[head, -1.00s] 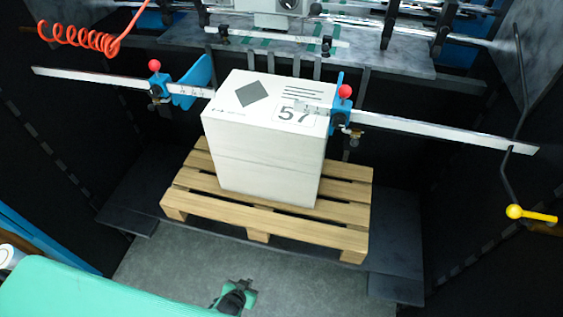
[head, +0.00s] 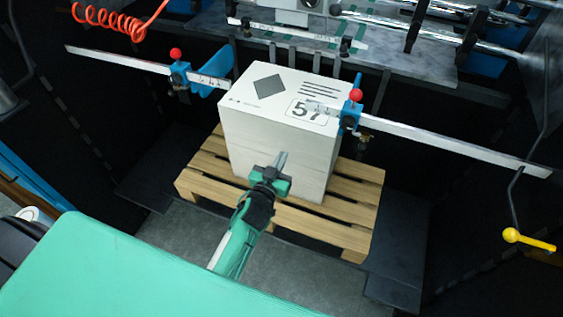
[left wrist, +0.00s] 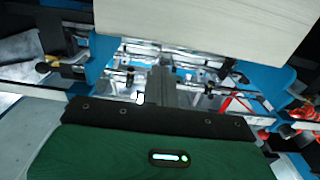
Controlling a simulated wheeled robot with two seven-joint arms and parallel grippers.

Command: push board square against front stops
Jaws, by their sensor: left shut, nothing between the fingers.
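A stack of white board (head: 275,150) stands on a wooden pallet (head: 325,231). Its top sheet bears a grey diamond, lines and the number 57. Dark upright bars, which look like the front stops (head: 292,62), stand along its far edge. Any gap there is too small to tell. My left gripper (head: 283,158) is shut and empty before the stack's near face, below the top edge. I cannot tell whether it touches. In the left wrist view the shut fingers (left wrist: 161,82) show below the pale stack (left wrist: 215,14). My right gripper is not in view.
Blue side guides with red knobs (head: 176,54) (head: 355,95) flank the stack on white scale bars (head: 445,139). A lever with a yellow knob (head: 512,235) hangs at the right. A coiled orange hose (head: 112,22) is at upper left. Machine rails cross the back.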

